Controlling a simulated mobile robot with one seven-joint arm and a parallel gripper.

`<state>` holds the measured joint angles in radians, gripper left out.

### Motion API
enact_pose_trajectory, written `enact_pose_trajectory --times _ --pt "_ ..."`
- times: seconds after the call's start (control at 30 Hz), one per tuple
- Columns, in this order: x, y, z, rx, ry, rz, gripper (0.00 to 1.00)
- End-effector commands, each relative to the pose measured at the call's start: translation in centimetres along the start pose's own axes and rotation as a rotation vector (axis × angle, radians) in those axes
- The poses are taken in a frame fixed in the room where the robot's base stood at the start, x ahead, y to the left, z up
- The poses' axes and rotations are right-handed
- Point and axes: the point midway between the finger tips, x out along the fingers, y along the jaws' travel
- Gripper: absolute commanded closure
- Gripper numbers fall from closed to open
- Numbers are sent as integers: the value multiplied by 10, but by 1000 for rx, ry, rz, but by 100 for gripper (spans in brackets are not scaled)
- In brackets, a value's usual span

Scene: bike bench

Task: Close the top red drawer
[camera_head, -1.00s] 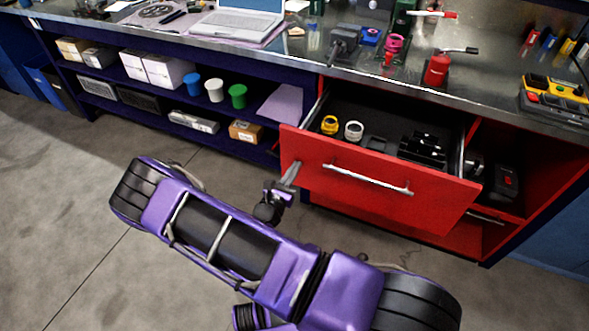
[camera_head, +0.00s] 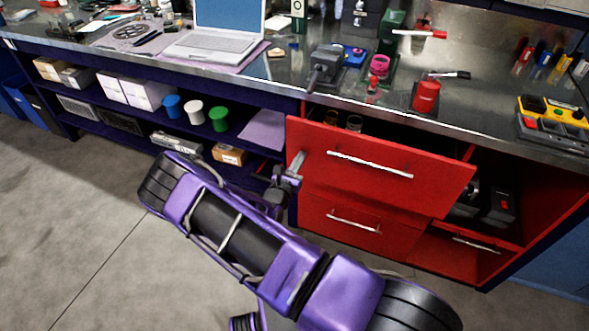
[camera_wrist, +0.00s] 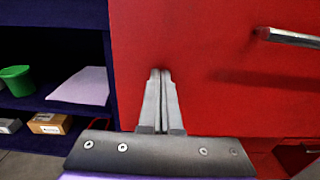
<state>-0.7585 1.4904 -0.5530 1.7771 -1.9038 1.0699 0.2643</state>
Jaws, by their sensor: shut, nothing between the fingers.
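The top red drawer (camera_head: 380,168) shows in the head view at the right of the bench front. It is partly open, with a dark gap above its front panel and a few items just showing inside. Its silver bar handle (camera_head: 370,164) runs across the panel. My gripper (camera_head: 297,160) is at the left edge of the drawer front. In the wrist view my gripper (camera_wrist: 160,75) has its fingers together, pointing at the red panel (camera_wrist: 205,60) near its left edge, left of the handle (camera_wrist: 290,37). I cannot tell whether the fingertips touch the panel.
A lower red drawer (camera_head: 350,222) is below, and an open red compartment (camera_head: 490,225) is to the right. Open shelves (camera_head: 185,130) with cups and boxes are to the left. The steel worktop (camera_head: 290,75) above holds a laptop (camera_head: 222,32) and tools.

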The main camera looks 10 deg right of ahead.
Motion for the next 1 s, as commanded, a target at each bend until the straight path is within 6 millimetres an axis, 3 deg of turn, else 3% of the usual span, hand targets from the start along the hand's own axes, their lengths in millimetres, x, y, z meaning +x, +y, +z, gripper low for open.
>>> enact_pose_trajectory --times 0.2,0.4,0.63,1.0 --pt "55 -1 -3 1 -2 -3 100" --pt "89 0 -2 1 0 -1 100" --pt "109 0 -1 0 0 -1 100" --pt "116 0 2 0 -3 1 100"
